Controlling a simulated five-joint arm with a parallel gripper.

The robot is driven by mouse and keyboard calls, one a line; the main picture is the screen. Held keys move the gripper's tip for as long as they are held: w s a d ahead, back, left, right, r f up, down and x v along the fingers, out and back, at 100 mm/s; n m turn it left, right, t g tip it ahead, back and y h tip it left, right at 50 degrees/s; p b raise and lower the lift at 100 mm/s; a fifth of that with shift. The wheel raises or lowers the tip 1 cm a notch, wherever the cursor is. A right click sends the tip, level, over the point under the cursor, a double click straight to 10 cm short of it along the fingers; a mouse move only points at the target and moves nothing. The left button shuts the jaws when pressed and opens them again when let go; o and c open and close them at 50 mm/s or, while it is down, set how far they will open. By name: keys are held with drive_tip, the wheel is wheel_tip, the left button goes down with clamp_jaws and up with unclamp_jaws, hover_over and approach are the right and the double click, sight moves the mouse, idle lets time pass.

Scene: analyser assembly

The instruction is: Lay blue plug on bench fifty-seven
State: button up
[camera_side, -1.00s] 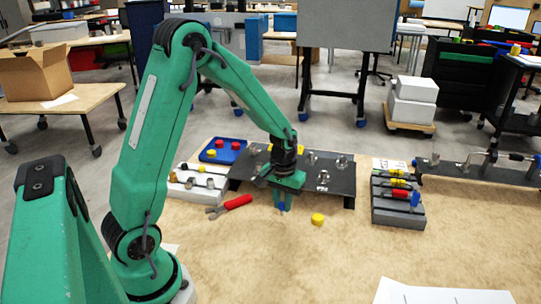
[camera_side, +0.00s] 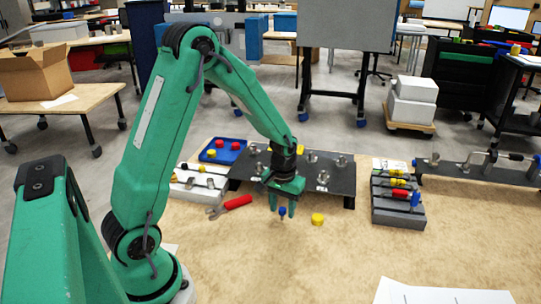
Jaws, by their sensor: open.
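The small blue plug (camera_side: 282,212) is between and slightly below the fingertips of my gripper (camera_side: 282,208), at the tan bench top (camera_side: 300,260). My gripper points down with its fingers spread, and a gap shows on both sides of the plug. The plug looks upright, with a dark lower part. I cannot tell for sure whether its bottom touches the bench. No bench number is readable.
A yellow cap (camera_side: 317,219) lies just right of the plug. A dark fixture plate (camera_side: 330,184) stands behind, and a grey rack (camera_side: 398,212) with coloured parts is on the right.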

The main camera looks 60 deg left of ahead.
sight(281, 211)
drive_tip(key=shift+r, duration=0.15)
wheel_tip(281, 211, up, 12)
idle(0.7)
drive_tip(key=shift+s, duration=0.1)
drive_tip(key=shift+d+r, duration=0.1)
idle(0.3)
drive_tip(key=s+d+r+m+t, duration=0.2)
drive_tip(key=s+d+r+m, duration=0.1)
drive_tip(key=s, duration=0.4)
drive_tip(key=s+d+r+m+t, duration=0.3)
drive_tip(key=s+d+r, duration=0.2)
drive_tip(key=s+r, duration=0.2)
drive_tip(key=shift+s+d, duration=0.15)
drive_tip(key=shift+s, duration=0.65)
